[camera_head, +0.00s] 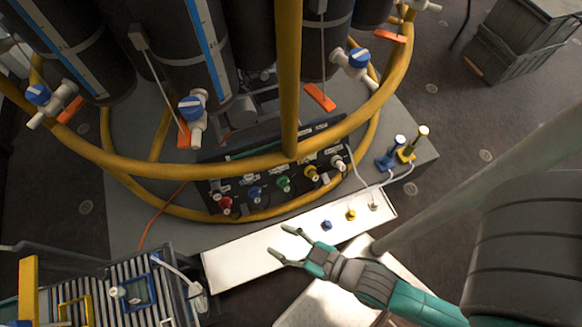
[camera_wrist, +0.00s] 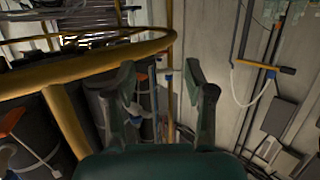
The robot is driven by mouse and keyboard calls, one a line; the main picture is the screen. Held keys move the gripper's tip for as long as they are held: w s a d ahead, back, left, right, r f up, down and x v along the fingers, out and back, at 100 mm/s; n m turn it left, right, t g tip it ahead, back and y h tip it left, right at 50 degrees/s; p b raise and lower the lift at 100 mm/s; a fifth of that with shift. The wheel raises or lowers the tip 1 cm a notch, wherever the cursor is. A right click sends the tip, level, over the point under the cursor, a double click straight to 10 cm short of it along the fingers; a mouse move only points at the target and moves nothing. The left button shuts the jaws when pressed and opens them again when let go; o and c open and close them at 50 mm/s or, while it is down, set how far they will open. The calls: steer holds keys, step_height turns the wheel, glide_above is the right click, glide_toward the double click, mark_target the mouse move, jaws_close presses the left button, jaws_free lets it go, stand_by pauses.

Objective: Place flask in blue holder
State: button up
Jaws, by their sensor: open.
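My gripper (camera_head: 277,241) is open and empty above the white panel in the head view. Its two spread fingers also show in the wrist view (camera_wrist: 160,76), with nothing between them. A blue stand-like piece (camera_head: 388,160) with a pale top sits on the grey platform at the right, beside a yellow one (camera_head: 406,153). A blue square frame (camera_head: 153,286) lies on the slatted cart at the lower left. A small whitish item with a green mark (camera_head: 118,291) is beside it. I cannot tell which item is the flask or which blue piece is the holder.
A yellow ring rail (camera_head: 232,171) surrounds dark cylinders with valves. A black panel with coloured knobs (camera_head: 283,183) stands behind the white panel (camera_head: 238,258), which bears blue, yellow and pale knobs. The slatted cart (camera_head: 90,281) is lower left. A grey crate (camera_head: 518,40) stands upper right.

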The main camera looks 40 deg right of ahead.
steer(key=s+d+r+m+h, duration=0.3)
steer(key=s+d+r, duration=0.4)
steer(key=s, duration=0.3)
steer(key=shift+s+r+h, duration=0.3)
steer(key=shift+r+h, duration=0.4)
steer(key=shift+r, duration=0.1)
